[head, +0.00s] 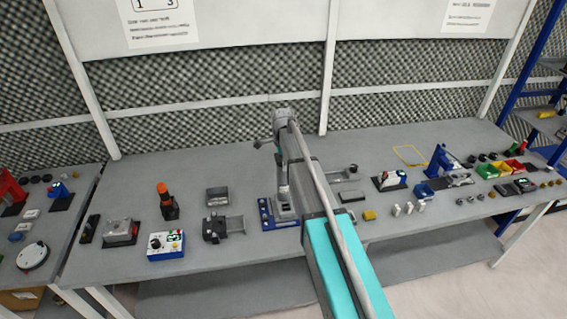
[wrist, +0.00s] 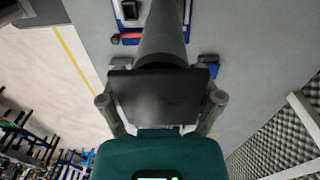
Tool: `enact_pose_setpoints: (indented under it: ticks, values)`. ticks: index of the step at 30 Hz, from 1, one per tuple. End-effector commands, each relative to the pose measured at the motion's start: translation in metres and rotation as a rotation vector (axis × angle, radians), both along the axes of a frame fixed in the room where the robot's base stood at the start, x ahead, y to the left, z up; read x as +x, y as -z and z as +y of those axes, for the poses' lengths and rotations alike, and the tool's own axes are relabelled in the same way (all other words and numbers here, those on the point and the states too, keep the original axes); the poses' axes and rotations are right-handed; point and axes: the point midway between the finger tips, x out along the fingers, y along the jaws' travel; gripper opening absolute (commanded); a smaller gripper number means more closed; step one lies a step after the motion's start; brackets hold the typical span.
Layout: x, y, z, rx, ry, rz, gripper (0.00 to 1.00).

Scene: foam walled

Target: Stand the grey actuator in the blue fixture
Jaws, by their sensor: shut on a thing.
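My gripper (wrist: 160,100) is shut on the grey actuator (wrist: 161,38), whose dark, blocky end sits between the fingers. Its grey cylindrical part extends away from the gripper in the wrist view. The blue fixture (head: 267,222) lies on the bench near the middle in the head view. Blue edges of the fixture (wrist: 120,22) show beside the cylinder in the wrist view. In the head view my arm comes down over the fixture and hides part of it. The actuator's far end is cut off in the wrist view, so I cannot tell whether it touches the fixture.
A dark grey vise-like device (head: 215,228) and an open grey box (head: 217,196) stand left of the fixture. A white control box (head: 166,245) and an orange-topped post (head: 165,200) are farther left. Small parts and a yellow block (head: 369,215) lie to the right.

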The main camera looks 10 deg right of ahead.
Motion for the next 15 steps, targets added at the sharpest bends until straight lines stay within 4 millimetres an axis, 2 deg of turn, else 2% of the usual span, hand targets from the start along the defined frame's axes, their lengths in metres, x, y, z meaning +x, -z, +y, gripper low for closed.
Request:
enact_pose_setpoints:
  ticks: [15]
  values:
    - [0.0000,0.0090,-0.0001,0.000,0.000,0.000,0.22]
